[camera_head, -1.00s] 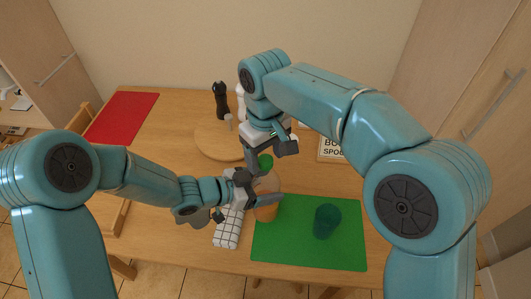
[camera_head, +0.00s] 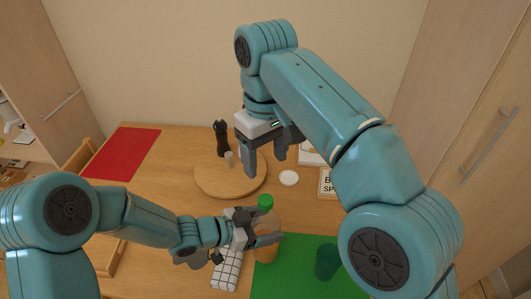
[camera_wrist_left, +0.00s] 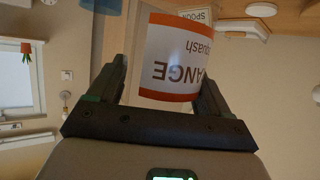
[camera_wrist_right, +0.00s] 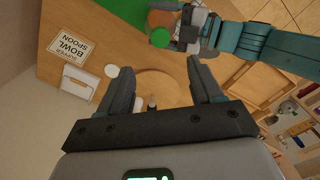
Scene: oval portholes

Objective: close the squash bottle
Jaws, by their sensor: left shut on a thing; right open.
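The squash bottle (camera_head: 267,254) stands upright at the left edge of the green mat, with orange squash showing low in it. Its green cap (camera_head: 266,201) sits on top; I cannot tell how tight it is. My left gripper (camera_head: 262,232) is shut around the bottle's body from the left. In the left wrist view the bottle's orange and white label (camera_wrist_left: 178,58) fills the space between the fingers, upside down. My right gripper (camera_head: 266,164) is open and empty, above and behind the bottle, apart from the cap. The right wrist view also shows the cap (camera_wrist_right: 160,38).
A checked cloth (camera_head: 227,270) lies beside the bottle. Behind are a round wooden board (camera_head: 215,187), a black mill (camera_head: 221,140), a white disc (camera_head: 289,178) and a sign (camera_head: 327,184). A red mat (camera_head: 125,152) lies left.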

